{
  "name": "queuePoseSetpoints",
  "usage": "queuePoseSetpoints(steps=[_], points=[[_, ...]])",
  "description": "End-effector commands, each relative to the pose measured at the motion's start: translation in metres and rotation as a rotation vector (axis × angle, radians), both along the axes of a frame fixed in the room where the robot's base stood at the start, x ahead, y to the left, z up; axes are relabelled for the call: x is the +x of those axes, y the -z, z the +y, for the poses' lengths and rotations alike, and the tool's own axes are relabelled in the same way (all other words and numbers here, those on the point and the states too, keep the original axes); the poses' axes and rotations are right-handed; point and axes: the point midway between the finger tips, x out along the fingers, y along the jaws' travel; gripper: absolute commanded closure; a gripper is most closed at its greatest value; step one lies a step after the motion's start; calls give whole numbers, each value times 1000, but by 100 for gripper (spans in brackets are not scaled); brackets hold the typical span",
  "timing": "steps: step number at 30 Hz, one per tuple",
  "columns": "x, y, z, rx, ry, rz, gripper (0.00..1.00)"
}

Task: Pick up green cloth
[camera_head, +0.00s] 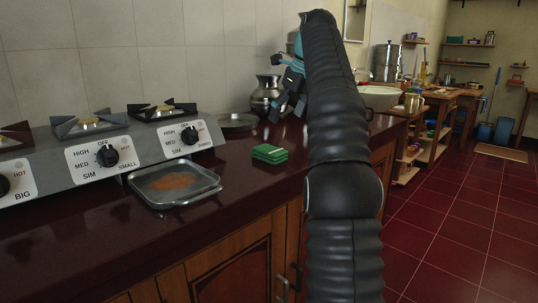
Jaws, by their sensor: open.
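The green cloth (270,153) lies as a small folded stack on the dark red counter (240,185), right of the stove. My gripper (284,105) shows beyond the cloth and higher in the picture, in front of a silver metal pot (263,90). It is open, with nothing visible between its fingers. It is apart from the cloth. My black arm covers the counter's right part and some of what stands behind it.
A gas stove (130,150) with knobs stands at left. A square metal tray (172,184) with orange powder lies left of the cloth. A round metal plate (238,122) lies behind it. Bare counter surrounds the cloth. Red tiled floor (450,220) is open at right.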

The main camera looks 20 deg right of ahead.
Motion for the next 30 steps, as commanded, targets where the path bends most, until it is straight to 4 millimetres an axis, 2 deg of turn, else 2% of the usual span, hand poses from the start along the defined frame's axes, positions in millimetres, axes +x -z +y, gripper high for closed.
queuePoseSetpoints(steps=[15,23,30], points=[[20,54,8,-1,-1,1,8],[25,69,10,-1,-2,2,8],[37,102,15,-1,-2,2,8]])
